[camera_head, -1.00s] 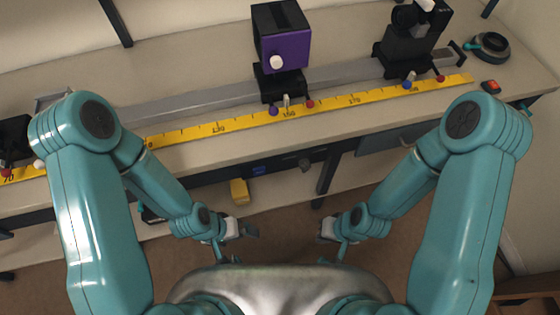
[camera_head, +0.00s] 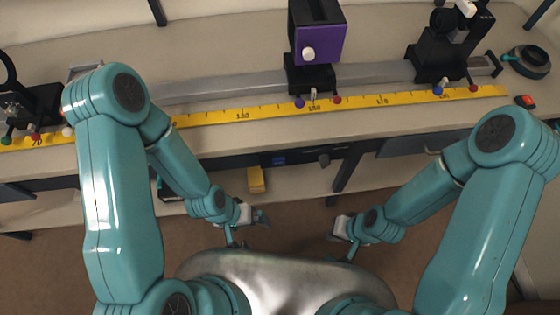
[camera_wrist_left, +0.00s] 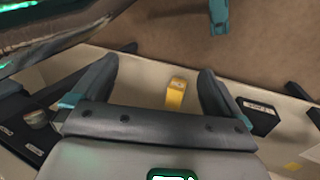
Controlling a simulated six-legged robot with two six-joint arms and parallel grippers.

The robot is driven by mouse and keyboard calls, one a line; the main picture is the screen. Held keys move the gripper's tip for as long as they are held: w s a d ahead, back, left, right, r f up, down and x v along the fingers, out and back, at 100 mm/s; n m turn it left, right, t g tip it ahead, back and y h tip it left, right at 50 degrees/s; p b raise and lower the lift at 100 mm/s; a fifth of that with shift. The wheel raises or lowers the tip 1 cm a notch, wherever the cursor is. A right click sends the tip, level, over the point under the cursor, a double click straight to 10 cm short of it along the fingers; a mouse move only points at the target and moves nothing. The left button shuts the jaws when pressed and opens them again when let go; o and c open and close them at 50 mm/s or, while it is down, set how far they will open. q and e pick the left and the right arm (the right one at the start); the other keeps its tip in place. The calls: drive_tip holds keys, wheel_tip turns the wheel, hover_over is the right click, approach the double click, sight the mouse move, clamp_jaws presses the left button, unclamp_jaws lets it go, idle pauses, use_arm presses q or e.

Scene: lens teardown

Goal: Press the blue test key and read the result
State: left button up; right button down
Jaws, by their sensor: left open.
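A small blue patch (camera_head: 279,160) shows on the dark front panel under the bench top in the head view. It may be the blue test key, but it is too small to tell, and no result can be read. My left gripper (camera_head: 262,218) hangs low in front of the bench, below and left of the patch. In the left wrist view its two fingers (camera_wrist_left: 158,90) are spread with nothing between them. My right gripper (camera_head: 335,247) is low to the right, clear of the bench, and its fingers are too unclear to judge.
A yellow block (camera_head: 256,180) sits on the lower shelf; a similar yellow thing (camera_wrist_left: 176,93) shows beyond my left fingers. A knob (camera_head: 323,160) is right of the patch. On the bench top are a yellow ruler (camera_head: 215,118), a purple box (camera_head: 318,42) and a red button (camera_head: 525,101).

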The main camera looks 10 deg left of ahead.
idle(0.3)
use_arm(q)
clamp_jaws()
idle(1.6)
